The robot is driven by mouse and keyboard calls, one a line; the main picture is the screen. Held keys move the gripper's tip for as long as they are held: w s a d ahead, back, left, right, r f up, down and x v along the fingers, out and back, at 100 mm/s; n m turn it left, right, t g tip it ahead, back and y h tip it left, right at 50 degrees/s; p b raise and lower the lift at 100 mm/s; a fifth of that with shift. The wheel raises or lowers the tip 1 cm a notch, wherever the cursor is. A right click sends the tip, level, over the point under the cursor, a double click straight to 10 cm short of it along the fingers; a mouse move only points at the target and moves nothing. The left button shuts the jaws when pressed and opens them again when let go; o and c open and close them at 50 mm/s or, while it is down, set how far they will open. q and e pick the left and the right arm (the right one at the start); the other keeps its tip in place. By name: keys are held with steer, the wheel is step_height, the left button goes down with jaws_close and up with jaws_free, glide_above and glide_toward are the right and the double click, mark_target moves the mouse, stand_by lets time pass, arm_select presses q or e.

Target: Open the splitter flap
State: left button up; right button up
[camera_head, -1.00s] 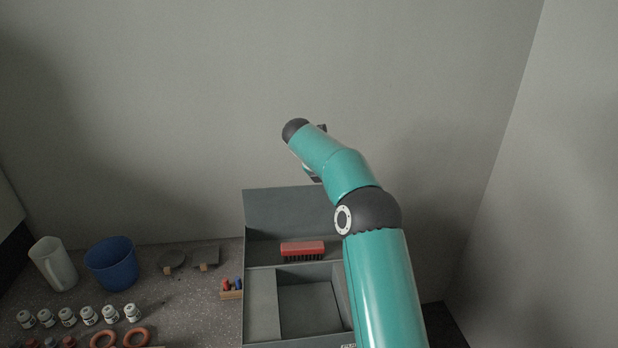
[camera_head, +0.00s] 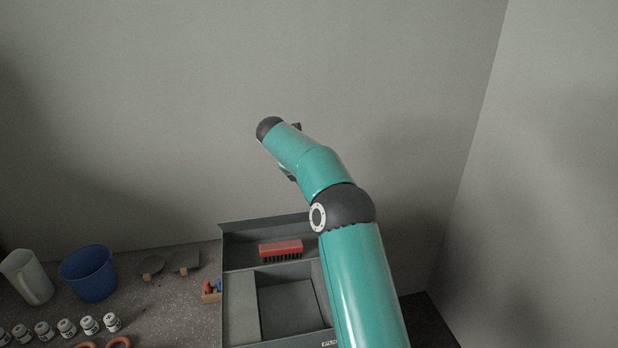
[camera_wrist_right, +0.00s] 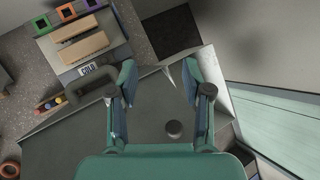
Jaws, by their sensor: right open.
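A grey box (camera_head: 272,342) with several compartments stands on the bench, partly behind my right arm. Its flap (camera_head: 262,222), as far as I can tell, shows as a thin strip along the back edge. In the right wrist view a broad grey surface (camera_wrist_right: 95,133), probably this flap, lies below my gripper with a dark round knob (camera_wrist_right: 174,130) on it. My right gripper (camera_wrist_right: 160,85) is open and empty, its fingers apart above that surface. In the head view it is mostly hidden behind my arm. My left gripper is not in view.
A red brush (camera_head: 281,249) lies in the box's back compartment. Left of the box stand a small wooden holder (camera_head: 211,297), a blue bucket (camera_head: 90,272), a white jug (camera_head: 28,277) and several jars (camera_head: 67,328). Grey walls close the back and right.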

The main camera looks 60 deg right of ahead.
steer(key=v, duration=0.8)
steer(key=shift+s, duration=0.4)
steer(key=shift+w+f, duration=0.1)
steer(key=shift+f, duration=0.05)
steer(key=shift+w, duration=0.1)
